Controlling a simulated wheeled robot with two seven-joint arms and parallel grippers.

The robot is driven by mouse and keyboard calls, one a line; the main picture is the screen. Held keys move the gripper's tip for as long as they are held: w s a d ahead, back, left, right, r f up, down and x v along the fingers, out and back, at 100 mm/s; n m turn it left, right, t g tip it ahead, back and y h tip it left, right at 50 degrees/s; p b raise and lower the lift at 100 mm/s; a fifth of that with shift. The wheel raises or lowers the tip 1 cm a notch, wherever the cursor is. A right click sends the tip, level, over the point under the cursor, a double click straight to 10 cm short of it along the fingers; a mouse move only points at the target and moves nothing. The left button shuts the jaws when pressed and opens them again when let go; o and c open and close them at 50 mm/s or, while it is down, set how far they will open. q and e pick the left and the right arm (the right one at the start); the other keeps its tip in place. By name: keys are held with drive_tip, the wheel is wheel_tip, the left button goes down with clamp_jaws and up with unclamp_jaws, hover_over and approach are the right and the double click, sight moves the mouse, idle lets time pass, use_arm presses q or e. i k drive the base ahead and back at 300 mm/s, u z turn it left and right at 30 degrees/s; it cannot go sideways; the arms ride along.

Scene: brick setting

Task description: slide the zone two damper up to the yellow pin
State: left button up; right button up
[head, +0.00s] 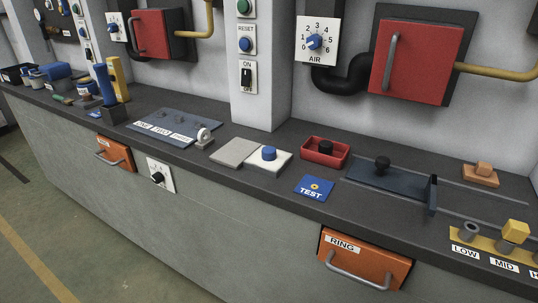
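A dark blue-grey panel (212,131) lies on the bench left of the pillar. It has three white labels along its front edge; the middle label (160,130) seems to read TWO, though the text is small. Small dark knobs show on the panel, probably the dampers, the middle one (178,119) in line with that label. Their exact positions along any slots are too small to tell. I cannot make out a yellow pin on the panel. Neither of my grippers is in view.
A grey plate (234,152) and a blue button (268,153) lie to the right. Red doors (153,33) hang above.

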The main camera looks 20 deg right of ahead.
sight(378, 174)
drive_tip(key=z, duration=1.5)
